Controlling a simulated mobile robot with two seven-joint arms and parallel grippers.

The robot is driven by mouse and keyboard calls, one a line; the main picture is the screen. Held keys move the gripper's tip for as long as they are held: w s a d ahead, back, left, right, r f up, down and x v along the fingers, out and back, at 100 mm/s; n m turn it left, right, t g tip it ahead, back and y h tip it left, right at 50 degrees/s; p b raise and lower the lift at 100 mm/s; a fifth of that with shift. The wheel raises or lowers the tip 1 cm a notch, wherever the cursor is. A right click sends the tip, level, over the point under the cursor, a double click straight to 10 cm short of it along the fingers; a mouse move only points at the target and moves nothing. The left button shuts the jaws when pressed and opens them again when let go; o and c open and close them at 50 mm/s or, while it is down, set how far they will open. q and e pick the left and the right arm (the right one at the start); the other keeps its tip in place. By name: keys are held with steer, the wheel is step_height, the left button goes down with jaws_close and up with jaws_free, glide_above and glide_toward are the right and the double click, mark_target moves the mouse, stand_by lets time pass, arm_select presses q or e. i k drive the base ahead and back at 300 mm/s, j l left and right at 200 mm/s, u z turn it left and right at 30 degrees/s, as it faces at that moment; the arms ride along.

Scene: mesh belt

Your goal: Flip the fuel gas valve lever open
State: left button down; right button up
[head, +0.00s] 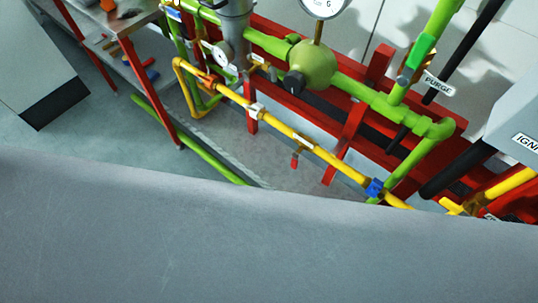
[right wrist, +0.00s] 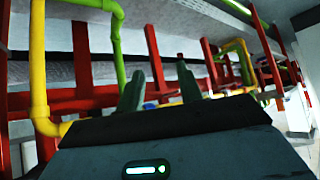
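In the head view a yellow pipe (head: 285,130) runs diagonally down to the right across the rig. A small red lever (head: 295,161) hangs below it, and a blue fitting (head: 374,187) sits further along it. I cannot tell for certain which part is the fuel gas valve lever; no readable label names it. In the right wrist view my right gripper (right wrist: 160,72) is open, its two dark green fingers apart with nothing seen held between them. Red frame bars show beyond them. Neither gripper shows in the head view.
A green pipe line with a round regulator (head: 313,65) and a PURGE label (head: 438,86) runs behind. Red frame bars (head: 345,145) cross near the yellow pipe. A grey box (head: 516,115) stands at the right, and a bench with red legs (head: 150,90) at upper left.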

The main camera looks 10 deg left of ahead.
mark_target(294, 160)
steer(key=j+z, duration=0.1)
steer(key=j, duration=0.35)
steer(key=k+j+z, duration=0.1)
steer(key=j, duration=0.3)
steer(key=k+j+z, duration=0.1)
steer(key=j, duration=0.35)
steer(key=k+j+z, duration=0.1)
steer(key=j, duration=0.3)
steer(key=k+j+z, duration=0.1)
steer(key=j, duration=0.3)
